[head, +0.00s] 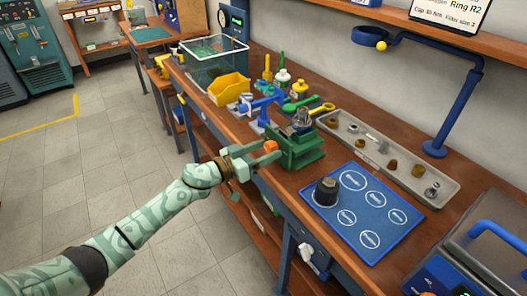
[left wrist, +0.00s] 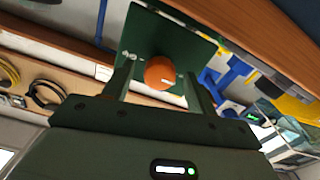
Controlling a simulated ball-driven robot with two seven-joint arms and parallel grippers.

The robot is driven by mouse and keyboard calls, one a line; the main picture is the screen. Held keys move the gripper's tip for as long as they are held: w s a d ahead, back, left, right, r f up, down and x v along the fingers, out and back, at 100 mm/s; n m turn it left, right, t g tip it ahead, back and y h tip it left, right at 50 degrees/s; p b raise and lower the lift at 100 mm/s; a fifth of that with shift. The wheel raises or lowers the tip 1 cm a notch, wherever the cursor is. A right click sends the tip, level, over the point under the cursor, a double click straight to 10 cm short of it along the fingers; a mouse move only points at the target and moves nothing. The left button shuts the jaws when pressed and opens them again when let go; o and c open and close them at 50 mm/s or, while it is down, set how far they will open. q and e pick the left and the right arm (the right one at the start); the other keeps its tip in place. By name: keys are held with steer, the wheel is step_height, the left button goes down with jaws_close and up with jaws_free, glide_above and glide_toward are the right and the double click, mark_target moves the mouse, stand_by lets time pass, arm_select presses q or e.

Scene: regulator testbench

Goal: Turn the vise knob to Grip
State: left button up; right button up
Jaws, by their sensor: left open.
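The green vise (head: 297,150) stands at the front edge of the wooden bench, with a metal part on top. Its orange knob (head: 270,147) faces the aisle. My left gripper (head: 268,154) is open in front of the vise, fingers pointing at the knob. In the left wrist view the knob (left wrist: 160,73) sits between the two fingers (left wrist: 163,70), with gaps visible on both sides. A small light mark shows on the knob. Small white marks on the green vise face (left wrist: 132,56) are too small to read. My right gripper is not in view.
Blue and green tools (head: 262,105) and a yellow bin (head: 229,89) stand behind the vise. A grey parts tray (head: 440,199) and a blue mat (head: 383,243) with a dark cylinder (head: 326,191) lie to the right. The aisle floor is clear.

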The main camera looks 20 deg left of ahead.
arm_select(q)
steer(key=c, duration=1)
